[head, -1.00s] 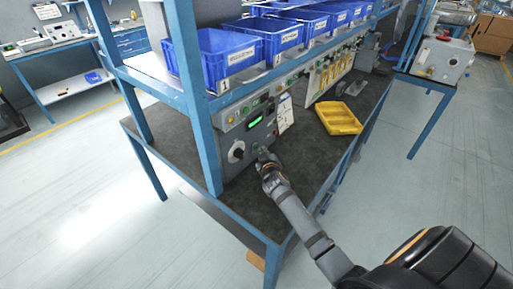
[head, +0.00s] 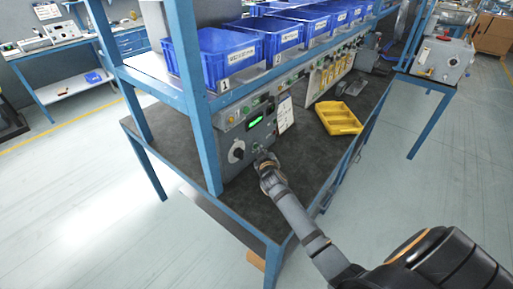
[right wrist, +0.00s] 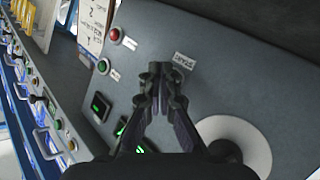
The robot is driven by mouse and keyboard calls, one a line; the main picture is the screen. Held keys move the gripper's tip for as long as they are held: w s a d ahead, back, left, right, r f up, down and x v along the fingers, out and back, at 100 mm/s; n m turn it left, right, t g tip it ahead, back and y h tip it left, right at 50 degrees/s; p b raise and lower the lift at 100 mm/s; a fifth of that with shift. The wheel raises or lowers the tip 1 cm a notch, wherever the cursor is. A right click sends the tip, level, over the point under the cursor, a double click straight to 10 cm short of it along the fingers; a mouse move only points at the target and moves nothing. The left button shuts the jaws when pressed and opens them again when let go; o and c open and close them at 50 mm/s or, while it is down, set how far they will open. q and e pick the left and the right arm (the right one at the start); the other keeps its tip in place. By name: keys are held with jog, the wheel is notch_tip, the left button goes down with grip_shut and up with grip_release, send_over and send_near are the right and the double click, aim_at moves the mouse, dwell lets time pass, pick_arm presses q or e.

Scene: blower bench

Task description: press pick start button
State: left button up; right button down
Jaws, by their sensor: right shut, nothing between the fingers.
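The grey control panel (head: 228,170) stands on the bench under the blue bins. It has a lit green display (head: 255,121) and a black knob on a white disc (head: 237,152). My right gripper (head: 264,158) is shut and empty, with its fingertips close in front of the panel's lower right face. In the right wrist view the shut fingertips (right wrist: 160,78) are beside a small label (right wrist: 183,61); any button behind them is hidden. A red button (right wrist: 114,34) and a green button (right wrist: 102,66) show there. I cannot read which is pick start. My left gripper is out of view.
A yellow tray (head: 338,118) lies on the dark bench top (head: 300,150) to the right. Blue bins (head: 225,52) fill the shelf above. A blue post (head: 200,130) stands left of the panel. A white card (head: 285,114) is beside the panel.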

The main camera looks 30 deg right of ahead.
jog(key=shift+w+a, duration=0.15)
jog(key=shift+w, duration=0.2)
dwell(0.5)
dwell(0.3)
jog(key=shift+s+d, duration=0.3)
jog(key=shift+s, duration=0.45)
jog(key=shift+s+d+p, duration=0.2)
jog(key=shift+s+p, duration=0.25)
jog(key=shift+s+d+p, duration=0.1)
jog(key=shift+s+d, duration=0.15)
jog(key=shift+s, duration=0.4)
jog(key=shift+s+d+p, duration=0.15)
jog(key=shift+s+d, duration=0.1)
jog(key=shift+s, duration=0.35)
jog(key=shift+s+d+p, duration=0.1)
jog(key=shift+s+d, duration=0.15)
jog(key=shift+s, duration=0.4)
